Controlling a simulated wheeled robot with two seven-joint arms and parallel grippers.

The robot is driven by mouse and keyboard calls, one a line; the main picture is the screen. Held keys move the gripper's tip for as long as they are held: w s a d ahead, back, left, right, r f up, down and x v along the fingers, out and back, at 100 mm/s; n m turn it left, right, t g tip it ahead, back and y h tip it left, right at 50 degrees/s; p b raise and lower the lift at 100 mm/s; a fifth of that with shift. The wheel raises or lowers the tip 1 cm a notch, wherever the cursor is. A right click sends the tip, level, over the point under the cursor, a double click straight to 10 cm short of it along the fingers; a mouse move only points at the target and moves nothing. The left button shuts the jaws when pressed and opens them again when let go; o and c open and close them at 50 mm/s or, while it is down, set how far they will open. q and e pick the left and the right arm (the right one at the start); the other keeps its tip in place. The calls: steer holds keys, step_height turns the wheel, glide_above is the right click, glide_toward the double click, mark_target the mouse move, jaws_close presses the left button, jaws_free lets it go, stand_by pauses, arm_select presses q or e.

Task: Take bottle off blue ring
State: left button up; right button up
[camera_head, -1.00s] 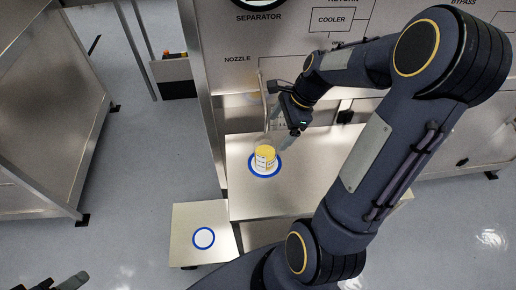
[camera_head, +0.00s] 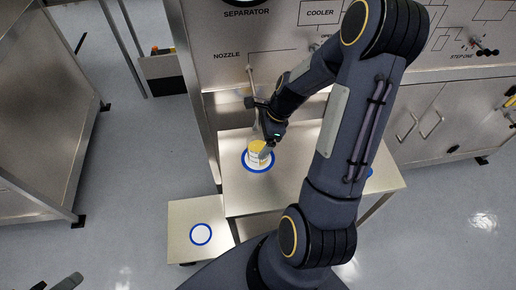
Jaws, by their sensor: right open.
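The bottle (camera_head: 256,161), white with a yellow top, stands upright inside the blue ring (camera_head: 257,170) on the metal table. My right gripper (camera_head: 263,142) is open right at the bottle's top, its fingers slanting down and partly covering it. I cannot tell whether the fingers touch the bottle or sit around it. My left gripper (camera_head: 67,283) shows only as a small dark piece at the bottom left edge.
A lower side table (camera_head: 185,228) carries another blue ring (camera_head: 201,234), empty. A further blue mark (camera_head: 370,172) shows at the right of the metal table (camera_head: 232,190), mostly behind my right arm. A panel with a nozzle stands behind.

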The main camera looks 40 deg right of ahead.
steer(key=c, duration=1.4)
steer(key=shift+r, duration=0.3)
